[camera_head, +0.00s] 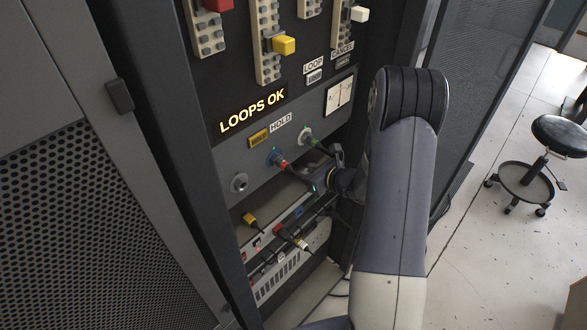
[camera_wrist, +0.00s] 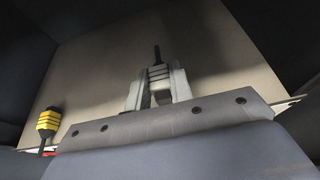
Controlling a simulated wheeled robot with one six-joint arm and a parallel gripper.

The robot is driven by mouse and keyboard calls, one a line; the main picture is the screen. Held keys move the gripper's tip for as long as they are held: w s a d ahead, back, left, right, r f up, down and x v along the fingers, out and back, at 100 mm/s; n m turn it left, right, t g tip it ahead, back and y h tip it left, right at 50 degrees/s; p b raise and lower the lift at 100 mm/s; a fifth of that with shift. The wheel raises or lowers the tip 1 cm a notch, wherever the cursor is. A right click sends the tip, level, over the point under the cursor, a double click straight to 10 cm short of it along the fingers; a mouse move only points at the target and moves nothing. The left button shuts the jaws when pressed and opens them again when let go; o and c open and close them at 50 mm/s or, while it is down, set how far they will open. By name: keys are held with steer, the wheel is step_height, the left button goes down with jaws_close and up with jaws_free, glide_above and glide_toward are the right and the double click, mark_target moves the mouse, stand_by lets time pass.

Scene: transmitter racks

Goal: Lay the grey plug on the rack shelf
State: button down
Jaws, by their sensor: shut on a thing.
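The grey plug (camera_wrist: 158,73) is gripped between the two fingers of my gripper (camera_wrist: 158,92) in the wrist view, its dark cable end pointing up in the picture. Behind it is a beige surface (camera_wrist: 95,70), which looks like the rack shelf. I cannot tell whether the plug touches it. In the head view my gripper (camera_head: 314,186) is at the opening under the socket panel, mostly dark and partly hidden by my arm. The grey plug cannot be made out there. The rack shelf (camera_head: 268,208) shows only as a narrow strip.
A yellow plug (camera_head: 250,219) lies at the shelf's left, also in the wrist view (camera_wrist: 47,122). A stool (camera_head: 560,135) stands far right.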

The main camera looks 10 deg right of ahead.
steer(key=x, duration=0.4)
steer(key=shift+a+f+p, duration=0.1)
steer(key=shift+f+p, duration=0.25)
steer(key=shift+f, duration=0.05)
steer(key=shift+w+a+f, duration=0.1)
steer(key=shift+w+f, duration=0.1)
steer(key=shift+f, duration=0.05)
steer(key=shift+f, duration=0.2)
steer(key=c, duration=1.3)
jaws_free()
steer(key=shift+o, duration=0.2)
steer(key=shift+r, duration=0.1)
